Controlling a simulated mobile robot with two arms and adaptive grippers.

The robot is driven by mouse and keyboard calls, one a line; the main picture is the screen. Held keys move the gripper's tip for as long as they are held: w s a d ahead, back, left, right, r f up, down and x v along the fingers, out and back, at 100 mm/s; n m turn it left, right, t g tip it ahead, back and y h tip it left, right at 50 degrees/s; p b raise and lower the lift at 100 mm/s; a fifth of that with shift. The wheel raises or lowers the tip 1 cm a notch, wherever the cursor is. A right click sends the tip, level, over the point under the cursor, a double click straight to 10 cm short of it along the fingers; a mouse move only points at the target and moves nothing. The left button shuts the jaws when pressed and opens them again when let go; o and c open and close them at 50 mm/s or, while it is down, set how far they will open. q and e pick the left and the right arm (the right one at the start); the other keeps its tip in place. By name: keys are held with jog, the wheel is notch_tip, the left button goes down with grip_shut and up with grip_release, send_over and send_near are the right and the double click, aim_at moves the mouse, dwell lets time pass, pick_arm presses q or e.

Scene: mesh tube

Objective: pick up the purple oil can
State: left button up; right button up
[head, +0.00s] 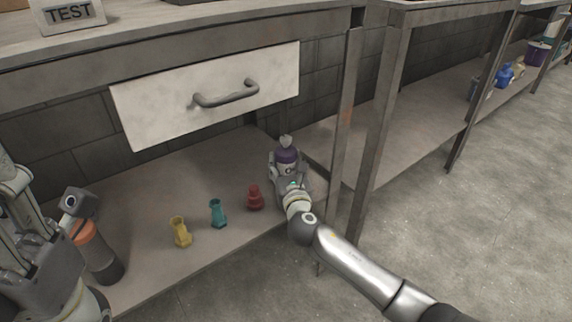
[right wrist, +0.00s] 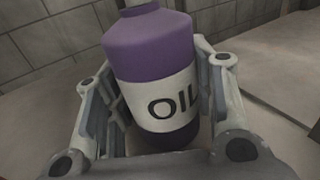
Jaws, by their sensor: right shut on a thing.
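The purple oil can (head: 287,156) has a white label and a pale top, and stands roughly upright over the lower shelf below the drawer. It fills the middle of the right wrist view (right wrist: 150,45), where "OIL" shows on its label. My right gripper (head: 285,172) is shut on the can, with a finger on each side of it. I cannot tell whether the can's base touches the shelf. My left arm shows at the left edge; the state of its gripper cannot be made out.
A red piece (head: 255,197), a teal piece (head: 218,213) and a yellow piece (head: 181,232) stand on the lower shelf (head: 150,265). An orange and grey cylinder (head: 97,252) is at left. A white drawer (head: 160,112) overhangs, and a table leg (head: 366,150) is close on the right.

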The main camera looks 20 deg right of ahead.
jog(key=shift+c, duration=1.3)
jog(key=shift+r, duration=0.1)
